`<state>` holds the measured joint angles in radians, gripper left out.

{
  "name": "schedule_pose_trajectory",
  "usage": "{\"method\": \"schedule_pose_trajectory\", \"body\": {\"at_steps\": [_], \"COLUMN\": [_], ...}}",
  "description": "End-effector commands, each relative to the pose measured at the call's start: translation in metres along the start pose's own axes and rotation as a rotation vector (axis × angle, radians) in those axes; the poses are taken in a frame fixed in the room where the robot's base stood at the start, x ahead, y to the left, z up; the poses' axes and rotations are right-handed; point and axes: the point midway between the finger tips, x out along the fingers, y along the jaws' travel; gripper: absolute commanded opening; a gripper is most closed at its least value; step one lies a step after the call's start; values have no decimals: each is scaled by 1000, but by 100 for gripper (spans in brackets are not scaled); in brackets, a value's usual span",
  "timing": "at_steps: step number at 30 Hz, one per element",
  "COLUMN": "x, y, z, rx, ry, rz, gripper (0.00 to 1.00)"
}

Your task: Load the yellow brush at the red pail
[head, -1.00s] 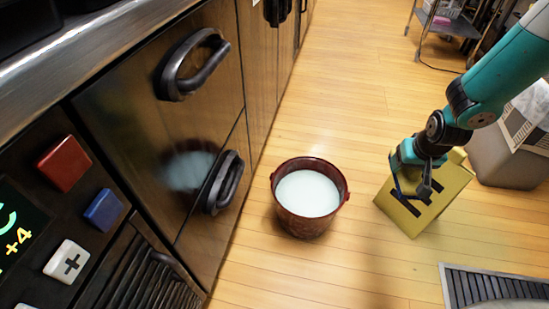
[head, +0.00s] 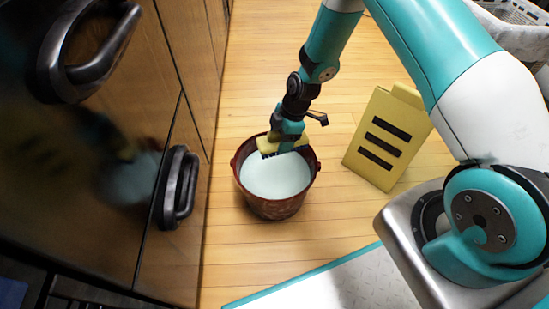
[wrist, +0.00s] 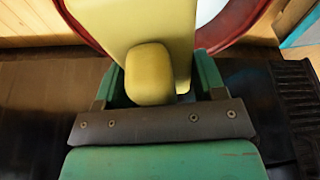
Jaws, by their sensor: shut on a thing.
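The red pail (head: 276,207) stands upright on the wooden floor beside the dark cabinet and holds pale, whitish liquid (head: 275,175). My gripper (head: 287,134) is above the pail's far side. It is shut on the yellow brush (head: 292,145), whose dark bristles point down over the liquid. I cannot tell whether the bristles touch it. In the wrist view the brush (wrist: 150,30) fills the middle, with its rounded handle end (wrist: 152,75) between the green fingers.
A yellow floor sign (head: 385,140) with dark bars stands right of the pail. The cabinet's black handles (head: 178,187) stick out close at left. Wooden floor is clear behind the pail. My base is at the lower right.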

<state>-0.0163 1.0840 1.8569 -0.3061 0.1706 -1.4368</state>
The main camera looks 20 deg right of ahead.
Motion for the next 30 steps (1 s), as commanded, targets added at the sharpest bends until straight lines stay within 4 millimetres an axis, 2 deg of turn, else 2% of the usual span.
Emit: {"method": "schedule_pose_trajectory", "body": {"at_steps": [1, 3, 6, 9, 17, 30], "x": [19, 33, 46, 52, 65, 107], "y": [-3, -6, -10, -12, -13, -13], "z": [-2, -5, -7, -8, -4, 9], "rx": [-124, -282, -445, -535, -569, -566], "ry": [0, 0, -1, -2, -2, -2], "rz": [-40, -88, -137, -164, -174, -173], "gripper": [45, 45, 45, 45, 45, 45]}}
